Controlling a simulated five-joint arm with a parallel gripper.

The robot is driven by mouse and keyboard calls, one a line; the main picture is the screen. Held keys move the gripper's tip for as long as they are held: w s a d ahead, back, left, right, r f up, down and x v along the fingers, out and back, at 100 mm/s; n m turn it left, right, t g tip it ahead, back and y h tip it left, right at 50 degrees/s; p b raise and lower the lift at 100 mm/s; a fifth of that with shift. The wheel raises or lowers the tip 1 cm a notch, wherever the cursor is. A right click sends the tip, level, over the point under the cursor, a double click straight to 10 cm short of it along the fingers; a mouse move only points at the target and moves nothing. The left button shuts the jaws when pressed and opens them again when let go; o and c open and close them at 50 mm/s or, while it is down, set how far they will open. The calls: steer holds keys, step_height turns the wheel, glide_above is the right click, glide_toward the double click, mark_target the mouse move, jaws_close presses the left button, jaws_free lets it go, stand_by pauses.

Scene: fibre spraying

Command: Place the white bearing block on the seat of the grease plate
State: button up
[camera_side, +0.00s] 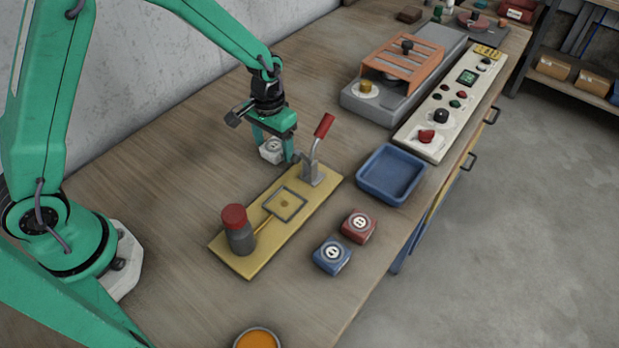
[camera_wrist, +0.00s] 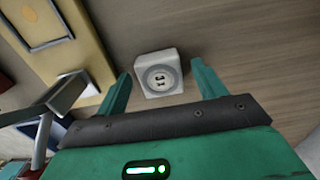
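The white bearing block (camera_side: 271,151) sits on the wooden bench behind the yellow grease plate (camera_side: 262,258), with a round face on top. My gripper (camera_side: 274,148) is over it, pointing down, and its fingers partly hide it. In the wrist view, my gripper (camera_wrist: 162,86) is open, with the white block (camera_wrist: 158,74) between and slightly beyond the fingertips. Gaps show on both sides. The plate's seat (camera_side: 285,204) is a raised square frame and looks empty. The seat (camera_wrist: 45,24) also shows at the wrist view's upper left.
A red-handled lever (camera_side: 314,150) stands on the plate close to my gripper. A red-capped bottle (camera_side: 238,230) stands at its other end. A red block (camera_side: 359,226), a blue block (camera_side: 332,256) and a blue tray (camera_side: 391,175) lie in front. Bench left of my gripper is clear.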

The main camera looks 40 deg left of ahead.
mark_target(273, 146)
steer(key=c, duration=1.2)
steer(key=shift+r, duration=0.15)
step_height(273, 146, up, 10)
steer(key=s+a+r, duration=0.2)
steer(key=a+r, duration=0.4)
steer(key=r, duration=0.2)
steer(key=shift+s+a, duration=0.15)
steer(key=shift+a, duration=0.25)
